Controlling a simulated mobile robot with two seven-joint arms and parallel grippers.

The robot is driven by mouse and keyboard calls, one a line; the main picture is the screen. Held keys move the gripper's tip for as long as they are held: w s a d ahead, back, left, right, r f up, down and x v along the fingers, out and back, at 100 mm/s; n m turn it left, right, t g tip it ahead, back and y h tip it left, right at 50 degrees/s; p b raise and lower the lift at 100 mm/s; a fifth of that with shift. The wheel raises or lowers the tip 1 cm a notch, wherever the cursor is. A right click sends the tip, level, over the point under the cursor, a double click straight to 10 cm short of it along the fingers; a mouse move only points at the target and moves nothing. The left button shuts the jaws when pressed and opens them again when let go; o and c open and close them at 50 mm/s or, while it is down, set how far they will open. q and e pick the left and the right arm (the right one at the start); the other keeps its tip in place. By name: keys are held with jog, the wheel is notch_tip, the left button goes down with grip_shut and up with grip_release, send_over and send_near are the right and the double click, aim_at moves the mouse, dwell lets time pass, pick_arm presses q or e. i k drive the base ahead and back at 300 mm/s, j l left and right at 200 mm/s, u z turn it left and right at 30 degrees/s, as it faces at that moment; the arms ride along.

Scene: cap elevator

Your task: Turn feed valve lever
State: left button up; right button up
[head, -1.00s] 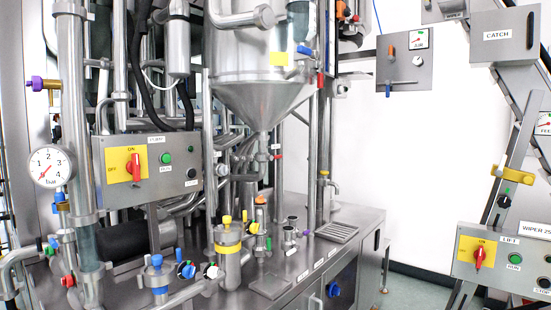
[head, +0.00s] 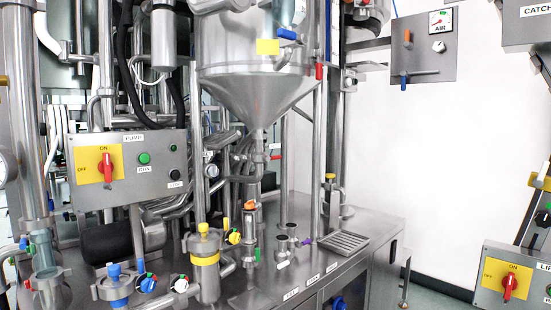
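No lever carries a readable feed label, so I cannot tell which one is the feed valve lever. A steel cone-bottomed tank (head: 258,85) stands at the centre. A blue lever (head: 287,34) is at its upper right and a red lever (head: 319,71) is on the pipe at its right. A small valve with a red handle (head: 275,157) is below the cone outlet. On the bench are a yellow-topped canister (head: 205,265), small coloured knobs (head: 180,284) and an orange-topped fitting (head: 249,205). Neither gripper is in view.
The PUMP panel (head: 130,168) is at left with a red switch. The AIR panel (head: 423,50) hangs on the right wall, with an orange lever and a blue-tipped one. Another switch panel (head: 515,282) is at lower right. The steel bench (head: 365,232) has a drain grate (head: 343,242).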

aim_at(267, 158)
jog(key=i+l+u, duration=0.2)
jog(key=i+l, duration=0.15)
jog(key=l, duration=0.3)
jog(key=i+l+u, duration=0.1)
jog(key=l, duration=0.25)
jog(key=i+l+u, duration=0.1)
jog(key=i+l, duration=0.15)
jog(key=i+l+u, duration=0.15)
jog(key=l, duration=0.35)
